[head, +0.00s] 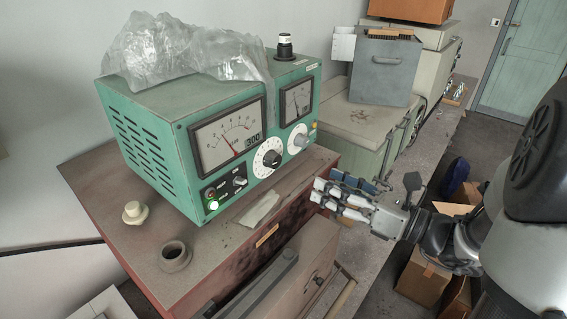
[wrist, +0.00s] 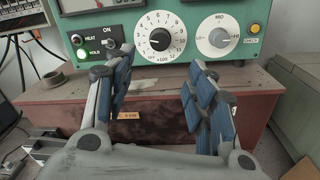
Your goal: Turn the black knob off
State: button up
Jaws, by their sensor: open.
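The black knob (wrist: 159,39) sits at the centre of a white numbered dial on the green front panel. In the head view the knob (head: 271,158) is on the panel's lower half, below the meters. Its exact pointer setting is too small to read surely. My gripper (wrist: 155,72) is open and empty, its two blue-padded fingers apart, below and to either side of the dial in the wrist view. In the head view my gripper (head: 318,191) is right of the green instrument (head: 150,150), apart from the panel. Nothing hides the knob.
A grey knob (wrist: 222,38) on a white dial is right of the black knob. A HEAT switch (wrist: 112,37) and green lamp (wrist: 83,54) are left. Clear plastic (head: 180,50) covers part of the top. A pale paper (head: 260,209) lies before the panel.

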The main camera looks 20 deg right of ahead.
aim_at(278, 163)
jog(key=x, duration=1.3)
jog(key=shift+d, duration=0.1)
jog(key=shift+c, duration=0.4)
jog(key=c, duration=1)
jog(key=shift+f, duration=0.1)
